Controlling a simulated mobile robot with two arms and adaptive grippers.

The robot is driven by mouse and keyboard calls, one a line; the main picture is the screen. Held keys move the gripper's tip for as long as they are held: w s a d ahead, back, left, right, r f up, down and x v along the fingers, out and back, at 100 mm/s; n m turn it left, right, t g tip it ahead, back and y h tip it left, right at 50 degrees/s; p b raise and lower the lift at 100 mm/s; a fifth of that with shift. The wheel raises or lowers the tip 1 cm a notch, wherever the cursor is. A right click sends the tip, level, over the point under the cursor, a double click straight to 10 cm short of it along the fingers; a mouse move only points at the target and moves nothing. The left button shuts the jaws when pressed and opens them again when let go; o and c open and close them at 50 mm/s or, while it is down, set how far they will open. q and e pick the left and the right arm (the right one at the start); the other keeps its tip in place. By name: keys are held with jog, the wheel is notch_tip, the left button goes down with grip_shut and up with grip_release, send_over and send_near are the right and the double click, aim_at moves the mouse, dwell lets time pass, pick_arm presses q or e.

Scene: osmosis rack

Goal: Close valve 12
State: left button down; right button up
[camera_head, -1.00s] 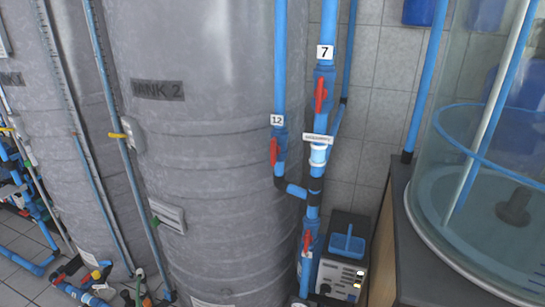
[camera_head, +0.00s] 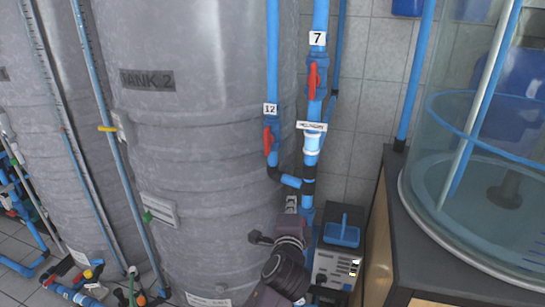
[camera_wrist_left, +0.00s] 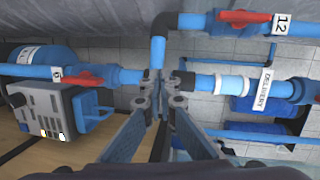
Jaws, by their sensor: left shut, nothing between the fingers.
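Valve 12 has a red handle (camera_head: 268,140) on a blue vertical pipe in front of the grey tank, below its white "12" label (camera_head: 270,109). The handle lies roughly along the pipe. In the left wrist view, the red handle (camera_wrist_left: 245,16) and "12" label (camera_wrist_left: 280,24) show at the upper right. My left gripper (camera_head: 291,203) is below and slightly right of the valve, near the pipe junction, and apart from the handle. In the left wrist view its fingertips (camera_wrist_left: 162,92) are together and empty. My right gripper is not in view.
Valve 7's red handle (camera_head: 313,80) is on the neighbouring pipe to the right. A white-banded fitting (camera_head: 312,143) sits below it. A grey machine with a blue tray (camera_head: 342,232) stands lower right. A clear tank (camera_head: 480,170) stands on a dark-topped bench (camera_head: 400,225).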

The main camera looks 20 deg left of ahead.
aim_at(267, 141)
pick_arm(q)
notch_tip(267, 141, up, 10)
jog(key=s+a+t+y, duration=0.1)
jog(key=t, duration=0.1)
jog(key=w+a+p, duration=0.1)
jog(key=w+a, duration=0.1)
jog(key=w, duration=0.1)
jog(key=w+a+p, duration=0.2)
jog(key=w, duration=0.1)
jog(key=w+a+p, duration=0.1)
jog(key=w+a, duration=0.1)
jog(key=w, duration=0.1)
jog(key=shift+w+a, duration=0.15)
jog(key=shift+w, duration=0.15)
jog(key=shift+f, duration=0.15)
jog(key=shift+w, duration=0.1)
